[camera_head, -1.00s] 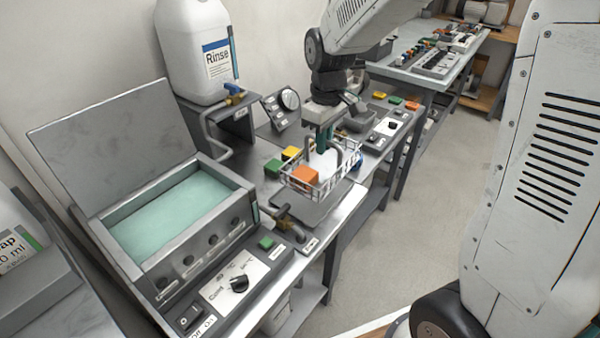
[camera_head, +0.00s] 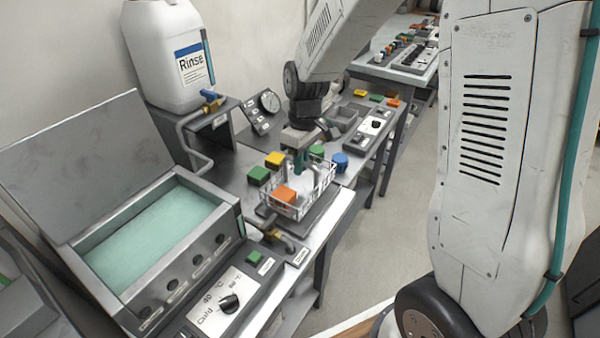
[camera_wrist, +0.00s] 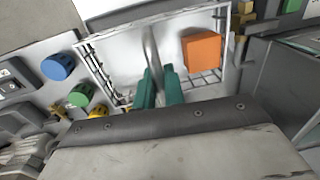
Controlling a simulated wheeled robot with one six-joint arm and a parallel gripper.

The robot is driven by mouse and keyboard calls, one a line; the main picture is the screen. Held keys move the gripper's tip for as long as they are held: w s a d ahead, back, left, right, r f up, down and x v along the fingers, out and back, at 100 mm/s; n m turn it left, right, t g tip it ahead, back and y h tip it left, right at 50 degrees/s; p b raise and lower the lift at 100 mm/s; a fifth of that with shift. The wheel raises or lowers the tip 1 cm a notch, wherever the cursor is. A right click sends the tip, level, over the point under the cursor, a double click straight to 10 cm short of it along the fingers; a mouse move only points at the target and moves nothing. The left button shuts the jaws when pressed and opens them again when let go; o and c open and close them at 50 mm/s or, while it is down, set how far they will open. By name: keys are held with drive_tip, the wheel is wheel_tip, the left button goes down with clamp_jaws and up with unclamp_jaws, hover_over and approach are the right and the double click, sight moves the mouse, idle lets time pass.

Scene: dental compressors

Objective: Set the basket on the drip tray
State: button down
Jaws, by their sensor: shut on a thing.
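The basket (camera_head: 270,208) is a white wire basket with an orange block (camera_head: 285,195) in it. My gripper (camera_head: 299,165) has its teal fingers shut on the basket's handle (camera_wrist: 152,50), which shows as a grey arch in the wrist view. The drip tray (camera_head: 308,216) is a grey slab on the bench, directly beneath the basket in the head view. The basket looks low over the tray; I cannot tell whether its underside touches it. The orange block also shows in the wrist view (camera_wrist: 202,50).
An open bath (camera_head: 150,240) with teal liquid is at the left. A tap (camera_head: 270,234) is close to the basket's front left.

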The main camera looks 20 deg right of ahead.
sight(301, 187)
drive_tip(key=shift+f, duration=1.5)
drive_tip(key=c, duration=1.5)
unclamp_jaws()
drive_tip(key=shift+f, duration=0.1)
wheel_tip(301, 187, up, 12)
drive_tip(key=shift+s+d+r+m+t+h, duration=0.25)
drive_tip(key=shift+s+r+m, duration=1)
drive_tip(key=shift+s, duration=3.15)
drive_tip(key=shift+s+d+r+m+t, duration=0.45)
drive_tip(key=shift+s+r+m, duration=0.75)
drive_tip(key=shift+s, duration=3.15)
drive_tip(key=shift+s+d+r+m+t+h, duration=0.35)
drive_tip(key=shift+s+r+m, duration=0.9)
drive_tip(key=shift+s, duration=3.15)
